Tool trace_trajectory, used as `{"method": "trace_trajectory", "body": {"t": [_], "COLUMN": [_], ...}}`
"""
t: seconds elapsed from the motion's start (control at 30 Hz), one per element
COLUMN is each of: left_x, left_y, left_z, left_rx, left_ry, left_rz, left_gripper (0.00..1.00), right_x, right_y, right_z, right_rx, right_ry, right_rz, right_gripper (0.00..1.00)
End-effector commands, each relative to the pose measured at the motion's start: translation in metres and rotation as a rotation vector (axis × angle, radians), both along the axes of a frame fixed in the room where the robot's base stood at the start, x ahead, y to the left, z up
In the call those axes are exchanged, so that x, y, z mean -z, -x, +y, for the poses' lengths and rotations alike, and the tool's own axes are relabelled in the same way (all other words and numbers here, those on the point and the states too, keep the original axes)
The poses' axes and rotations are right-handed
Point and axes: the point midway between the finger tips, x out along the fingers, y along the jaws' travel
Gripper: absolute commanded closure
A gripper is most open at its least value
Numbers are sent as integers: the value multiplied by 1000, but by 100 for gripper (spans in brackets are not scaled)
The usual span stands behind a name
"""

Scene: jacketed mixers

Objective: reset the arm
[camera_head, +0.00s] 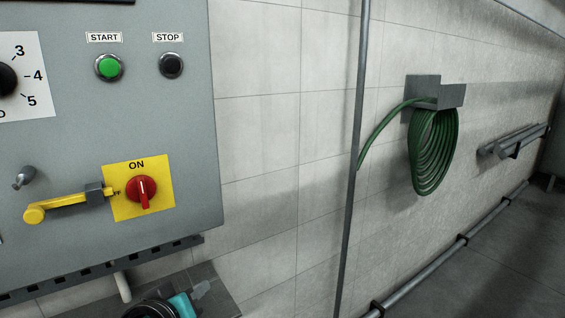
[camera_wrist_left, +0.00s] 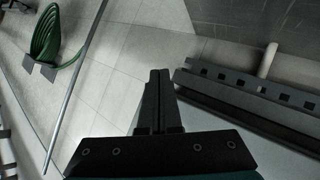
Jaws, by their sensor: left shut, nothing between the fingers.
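My left gripper (camera_head: 201,289) shows at the bottom of the head view, below the slotted lower edge of the grey control panel (camera_head: 70,130). Its teal and black wrist is partly cut off by the frame's edge. In the left wrist view the gripper (camera_wrist_left: 160,74) has its two dark fingers together, with nothing between them. It touches nothing that I can see. My right gripper is in neither view.
The panel carries a green START button (camera_head: 109,67), a black STOP button (camera_head: 171,65), a red switch (camera_head: 142,192) at ON and a yellow handle (camera_head: 60,205). Right of it stand a vertical pipe (camera_head: 353,180) and a coiled green hose (camera_head: 433,150) on the tiled wall.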

Motion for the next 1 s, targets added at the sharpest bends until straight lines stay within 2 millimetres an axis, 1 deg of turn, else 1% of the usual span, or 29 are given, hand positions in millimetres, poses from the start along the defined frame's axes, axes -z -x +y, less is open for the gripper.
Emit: {"method": "trace_trajectory", "body": {"t": [0.03,0.07,0.1,0.17,0.2,0.27,0.3,0.37,0.4,0.57,0.6,0.67,0.87,0.97,1.0], "left_x": [31,47,67,94,109,129,141,155,164,190,195,218,284,325,343], "left_y": [20,32,48,73,89,114,129,151,165,221,234,224,217,217,217], "left_z": [2,2,3,5,6,8,9,11,12,16,18,17,15,14,14], "left_rx": [31,52,82,130,164,214,246,291,322,444,475,468,474,480,482], "left_ry": [-65,-102,-150,-217,-255,-309,-338,-378,-403,-484,-501,-496,-490,-488,-487], "left_rz": [85,131,192,280,332,405,451,513,552,693,728,721,741,754,760], "left_gripper": [100,100,100,100,100,100,100,100,100,100,100,100,100,100,100], "right_x": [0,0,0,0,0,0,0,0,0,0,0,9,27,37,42], "right_y": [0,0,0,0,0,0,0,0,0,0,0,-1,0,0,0], "right_z": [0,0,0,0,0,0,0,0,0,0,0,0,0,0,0], "right_rx": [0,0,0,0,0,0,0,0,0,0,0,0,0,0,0], "right_ry": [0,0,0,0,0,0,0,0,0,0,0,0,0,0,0], "right_rz": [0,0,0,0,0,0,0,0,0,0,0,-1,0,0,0], "right_gripper": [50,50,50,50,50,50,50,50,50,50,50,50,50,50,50]}}
